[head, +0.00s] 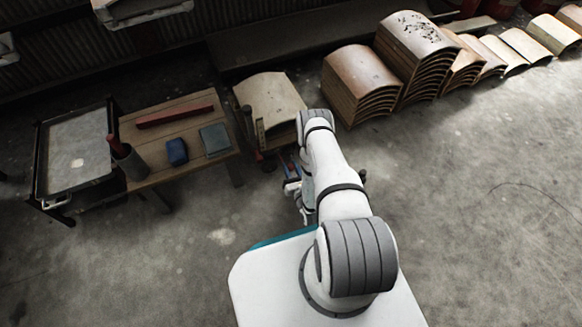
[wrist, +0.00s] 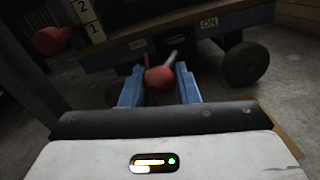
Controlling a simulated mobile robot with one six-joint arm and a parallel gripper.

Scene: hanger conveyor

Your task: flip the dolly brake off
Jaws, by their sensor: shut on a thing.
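The dolly (wrist: 190,40) is a low blue-edged cart on dark wheels. Its brake lever (wrist: 172,58) is a short metal rod with a red knob (wrist: 158,77) in the wrist view. The lever slants from the knob up and to the right. My gripper (wrist: 159,86) is shut on the red knob, with one blue finger on each side. An ON label (wrist: 208,22) is on the dolly edge to the right; a dimmer label (wrist: 138,44), hard to read, is to the left. In the head view my arm mostly hides my gripper (head: 291,186) and the lever.
A second red knob (wrist: 52,40) stands beside a numbered plate (wrist: 88,20) at the upper left. A wooden bench (head: 175,135) and a black cart (head: 75,150) are to the left. Stacks of curved panels (head: 360,85) line the back. The floor to the right is clear.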

